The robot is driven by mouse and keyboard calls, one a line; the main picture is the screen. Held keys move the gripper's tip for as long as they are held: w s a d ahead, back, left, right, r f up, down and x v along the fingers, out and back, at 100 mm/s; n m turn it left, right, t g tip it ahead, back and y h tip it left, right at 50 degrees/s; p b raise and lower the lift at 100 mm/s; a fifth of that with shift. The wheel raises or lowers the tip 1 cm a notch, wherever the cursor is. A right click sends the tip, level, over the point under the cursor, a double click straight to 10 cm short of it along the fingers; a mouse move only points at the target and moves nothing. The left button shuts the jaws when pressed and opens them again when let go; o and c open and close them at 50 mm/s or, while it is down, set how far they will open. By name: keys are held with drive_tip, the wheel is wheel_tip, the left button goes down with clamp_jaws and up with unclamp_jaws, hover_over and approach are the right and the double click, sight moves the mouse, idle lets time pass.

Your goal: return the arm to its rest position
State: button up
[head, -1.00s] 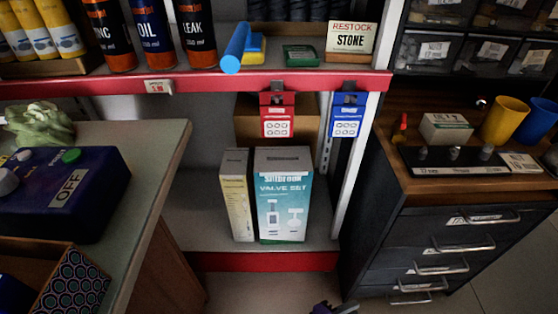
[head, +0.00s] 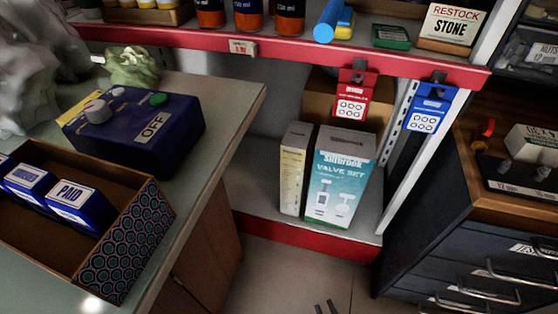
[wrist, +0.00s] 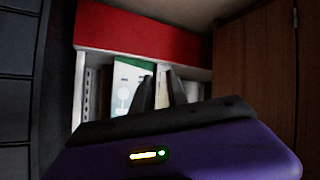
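My gripper (head: 326,305) shows only as two dark fingertips at the bottom edge of the head view, low over the floor in front of the shelf unit. In the wrist view its two dark fingers (wrist: 162,85) stand apart with nothing held between them, above my purple gripper body. Beyond the fingers, the wrist view shows the shelf's red edge (wrist: 145,30) and part of the valve set box (wrist: 124,88). The rest of my arm is out of the head view.
The counter (head: 235,105) at left holds a blue control box (head: 125,145) and a patterned open box (head: 130,245). The valve set box (head: 342,175) stands on the low shelf. Dark drawers (head: 465,225) stand at right. Floor between counter and drawers looks clear.

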drive_tip(key=s+d+r+m+t, duration=0.25)
drive_tip(key=s+r, duration=0.25)
drive_tip(key=r, duration=0.5)
drive_tip(key=s+d+r+m+t, duration=0.1)
drive_tip(key=s+d+r+t, duration=0.3)
drive_tip(key=r, duration=0.7)
drive_tip(key=s+d+r+m+g+h, duration=0.2)
drive_tip(key=s+g, duration=0.2)
drive_tip(key=s, duration=0.4)
wheel_tip(320, 180, up, 37)
drive_tip(key=p, duration=3.7)
drive_tip(key=shift+w, duration=0.35)
drive_tip(key=shift+n+t, duration=0.25)
